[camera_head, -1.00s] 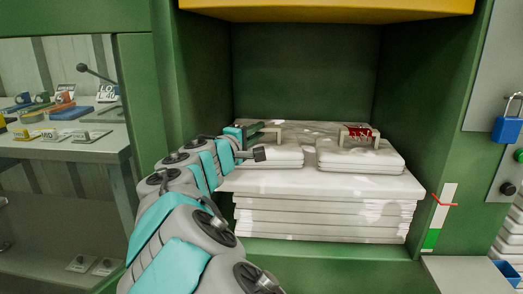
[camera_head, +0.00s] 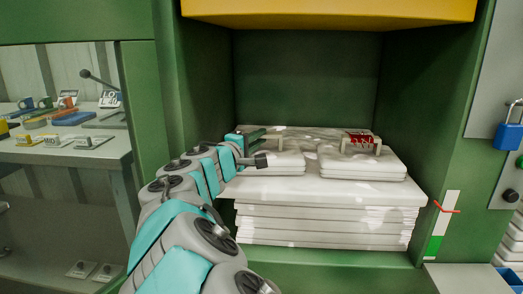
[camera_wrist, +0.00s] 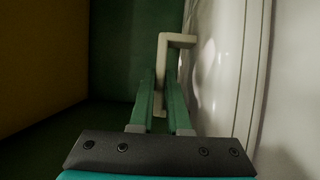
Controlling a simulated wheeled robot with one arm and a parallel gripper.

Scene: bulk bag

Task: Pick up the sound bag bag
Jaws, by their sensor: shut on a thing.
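Two flat white bags lie side by side on a stack inside the green bay. The left bag (camera_head: 283,170) has a beige handle (camera_head: 297,133) on top. The right bag (camera_head: 362,170) has a similar handle and a red mark (camera_head: 358,137) on it. My gripper (camera_head: 268,134) reaches in from the left and is shut on the left bag's handle. In the wrist view, the green fingers (camera_wrist: 161,80) close around one leg of the beige handle (camera_wrist: 178,38), beside the white bag face (camera_wrist: 215,75). The left bag appears to rest on the stack still.
A stack of white slabs or bags (camera_head: 325,228) fills the bay below. A yellow panel (camera_head: 330,10) hangs overhead, and green walls (camera_head: 425,130) close in both sides. A bench with small coloured items (camera_head: 60,155) is at left; a blue padlock (camera_head: 508,136) at right.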

